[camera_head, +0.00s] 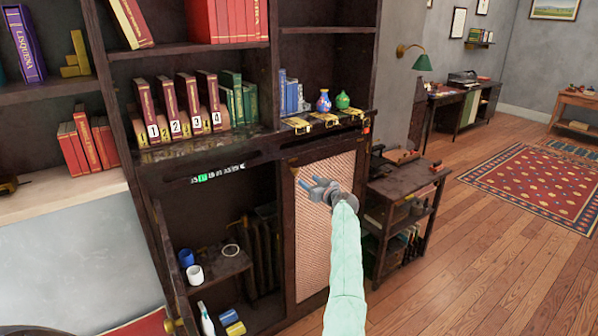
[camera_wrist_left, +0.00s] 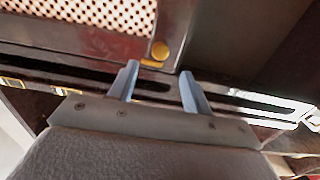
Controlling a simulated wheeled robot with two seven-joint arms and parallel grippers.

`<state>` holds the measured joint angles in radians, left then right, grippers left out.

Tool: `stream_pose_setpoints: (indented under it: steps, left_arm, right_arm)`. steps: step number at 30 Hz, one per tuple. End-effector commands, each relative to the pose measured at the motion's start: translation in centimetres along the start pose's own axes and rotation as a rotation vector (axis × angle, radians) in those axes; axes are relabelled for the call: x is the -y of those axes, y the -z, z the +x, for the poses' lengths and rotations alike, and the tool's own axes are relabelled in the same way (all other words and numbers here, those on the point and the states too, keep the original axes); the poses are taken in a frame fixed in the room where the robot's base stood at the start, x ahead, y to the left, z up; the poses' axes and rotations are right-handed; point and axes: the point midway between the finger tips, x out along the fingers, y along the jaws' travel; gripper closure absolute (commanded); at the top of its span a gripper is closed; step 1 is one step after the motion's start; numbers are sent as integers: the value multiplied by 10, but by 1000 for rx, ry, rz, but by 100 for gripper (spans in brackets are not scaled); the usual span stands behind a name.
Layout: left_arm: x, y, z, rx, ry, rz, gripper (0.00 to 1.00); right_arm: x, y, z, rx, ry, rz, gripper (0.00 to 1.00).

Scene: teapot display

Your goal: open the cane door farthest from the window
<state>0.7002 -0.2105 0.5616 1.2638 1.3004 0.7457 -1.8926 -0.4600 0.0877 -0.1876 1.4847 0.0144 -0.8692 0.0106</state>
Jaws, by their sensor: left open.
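A closed cane door (camera_head: 318,255) with a pale woven panel in a dark frame fills the right half of the lower cabinet. The cane panel also shows in the left wrist view (camera_wrist_left: 90,12), with a round brass knob (camera_wrist_left: 160,49) on the frame by its corner. My left gripper (camera_head: 311,188) is in front of this door's upper part. Its fingers (camera_wrist_left: 158,78) are open, with the knob just beyond and roughly between their tips; I see no contact. The left half of the cabinet stands open, its door (camera_head: 167,268) seen nearly edge-on. My right gripper is not in view.
The open compartment holds a white cup (camera_head: 195,275), a blue cup (camera_head: 186,258) and a ring (camera_head: 231,250). Books and two small vases (camera_head: 323,101) stand on the shelves above. A low shelf table (camera_head: 405,180) stands close right of the cane door.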

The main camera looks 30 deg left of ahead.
Motion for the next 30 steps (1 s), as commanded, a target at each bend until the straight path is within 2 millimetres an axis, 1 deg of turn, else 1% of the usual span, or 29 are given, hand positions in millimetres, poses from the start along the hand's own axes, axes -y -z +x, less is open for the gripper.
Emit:
stream_pose_setpoints:
  steps: [5,12,16,22,30]
  left_arm:
    - [1,2,19,-2,1,1,51]
    - [1,3,51,-3,1,1,51]
    - [1,2,64,-3,0,0,51]
    - [0,1,74,-2,0,0,51]
    - [0,0,75,-2,0,0,51]
  right_arm:
    - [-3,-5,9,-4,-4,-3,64]
    - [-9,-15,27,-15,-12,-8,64]
    - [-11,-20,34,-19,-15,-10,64]
    - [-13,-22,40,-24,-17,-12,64]
    - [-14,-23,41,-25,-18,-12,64]
